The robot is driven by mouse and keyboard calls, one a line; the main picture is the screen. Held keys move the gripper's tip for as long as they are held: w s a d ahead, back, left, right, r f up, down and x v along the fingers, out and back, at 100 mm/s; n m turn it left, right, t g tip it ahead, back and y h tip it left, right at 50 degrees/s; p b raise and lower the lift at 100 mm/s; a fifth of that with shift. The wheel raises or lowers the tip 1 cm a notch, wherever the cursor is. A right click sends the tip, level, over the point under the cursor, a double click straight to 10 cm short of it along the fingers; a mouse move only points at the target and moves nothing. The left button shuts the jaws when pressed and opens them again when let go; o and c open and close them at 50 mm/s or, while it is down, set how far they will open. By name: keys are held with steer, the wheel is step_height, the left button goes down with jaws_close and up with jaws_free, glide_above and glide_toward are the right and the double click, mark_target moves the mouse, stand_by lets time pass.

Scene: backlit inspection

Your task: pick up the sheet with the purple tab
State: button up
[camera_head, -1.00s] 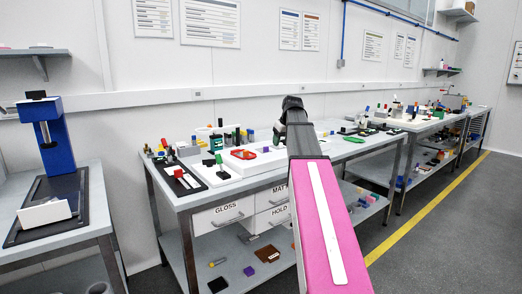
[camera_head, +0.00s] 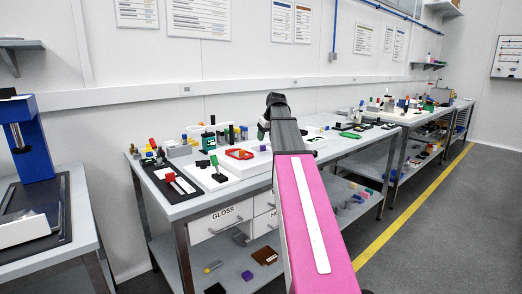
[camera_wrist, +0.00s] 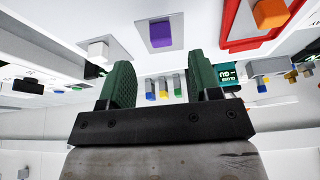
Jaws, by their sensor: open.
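The purple tab (camera_wrist: 161,35) is a small block on a grey sheet (camera_wrist: 145,20) in the wrist view, just beyond my fingers at the top middle. My gripper (camera_wrist: 160,85) has two green fingers spread apart with nothing between them. In the head view my gripper (camera_head: 272,108) is above the middle table, seen from behind.
A white block (camera_wrist: 98,50) on a grey sheet lies left of the purple tab. A red frame (camera_wrist: 228,35) with an orange block (camera_wrist: 270,12) is at right. Grey floor (camera_head: 430,230) is clear at right.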

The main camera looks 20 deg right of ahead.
mark_target(264, 145)
steer(key=shift+x, duration=2.85)
steer(key=shift+s, duration=0.1)
steer(key=c, duration=1)
